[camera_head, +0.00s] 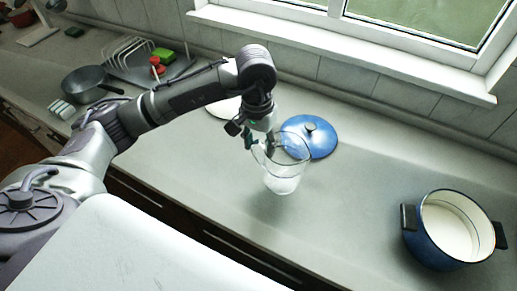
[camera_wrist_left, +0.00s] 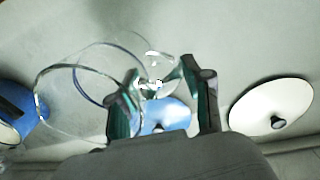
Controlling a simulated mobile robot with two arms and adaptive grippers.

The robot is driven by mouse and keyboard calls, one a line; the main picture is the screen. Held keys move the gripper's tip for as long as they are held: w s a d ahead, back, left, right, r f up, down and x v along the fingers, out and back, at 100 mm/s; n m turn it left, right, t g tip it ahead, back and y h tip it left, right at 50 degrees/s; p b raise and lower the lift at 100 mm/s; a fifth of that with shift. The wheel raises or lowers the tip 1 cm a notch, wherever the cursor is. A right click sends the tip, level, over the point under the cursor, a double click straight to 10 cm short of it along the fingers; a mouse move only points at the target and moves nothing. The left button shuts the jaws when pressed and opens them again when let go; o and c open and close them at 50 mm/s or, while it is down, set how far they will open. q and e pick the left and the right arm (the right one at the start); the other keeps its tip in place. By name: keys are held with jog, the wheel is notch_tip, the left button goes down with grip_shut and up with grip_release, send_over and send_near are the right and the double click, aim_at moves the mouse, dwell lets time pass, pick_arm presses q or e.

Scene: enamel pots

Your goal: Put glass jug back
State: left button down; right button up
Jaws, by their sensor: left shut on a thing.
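The clear glass jug (camera_head: 283,182) is over the middle of the grey counter, with its open rim up. A soft shadow lies on the counter just below it, so it seems held slightly above the surface. My left gripper (camera_head: 263,146) is shut on the jug at its left side, near the rim. In the left wrist view the jug (camera_wrist_left: 72,140) shows as clear outlines at the left and between the fingers of the left gripper (camera_wrist_left: 162,88). What exactly the fingers pinch is hard to make out. My right gripper is not in view.
A blue lid (camera_head: 318,142) lies just behind the jug. A white lid (camera_wrist_left: 270,107) lies nearby, partly hidden by my arm in the head view. A blue pot (camera_head: 428,246) stands at right. A grey pan (camera_head: 85,83) and a dish rack (camera_head: 125,58) are at left. The front middle counter is clear.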

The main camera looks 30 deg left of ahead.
aim_at(259, 157)
pick_arm(q)
jog(key=shift+s+f+p, duration=0.1)
jog(key=shift+f+p, duration=0.25)
jog(key=shift+f, duration=0.15)
notch_tip(259, 157, down, 2)
jog(key=shift+f+p, duration=0.15)
jog(key=shift+p, duration=0.35)
jog(key=shift+a+f, duration=0.1)
jog(key=shift+f, duration=0.3)
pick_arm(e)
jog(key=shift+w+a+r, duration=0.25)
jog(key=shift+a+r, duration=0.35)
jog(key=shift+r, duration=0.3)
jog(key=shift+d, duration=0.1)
pick_arm(q)
jog(key=shift+f+b, duration=0.2)
jog(key=shift+b, duration=0.15)
jog(key=shift+c, duration=2.4)
grip_release()
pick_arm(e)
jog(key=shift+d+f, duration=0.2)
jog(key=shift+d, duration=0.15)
